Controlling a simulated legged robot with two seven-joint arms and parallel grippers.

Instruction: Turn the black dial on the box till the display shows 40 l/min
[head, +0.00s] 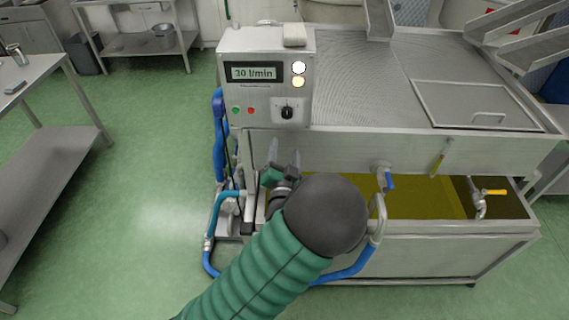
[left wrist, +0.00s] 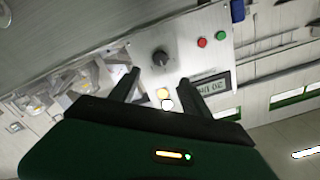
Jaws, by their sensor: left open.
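The metal box (head: 266,80) stands at the tank's left end. Its black dial (head: 287,113) sits low on the front panel, at the right. The display (head: 254,73) appears to read 30 l/min. My left gripper (head: 284,153) is open and empty below the box's front, with its fingers pointing up toward the dial. In the left wrist view the dial (left wrist: 160,58) shows just beyond the gap between the two fingertips (left wrist: 158,76), apart from them. The display (left wrist: 213,85) there is partly covered by a finger. My right gripper is not in view.
Two lit round lamps (head: 298,74) are beside the display; green and red buttons (head: 243,111) are left of the dial. Blue hoses (head: 219,135) run down the box's left side.

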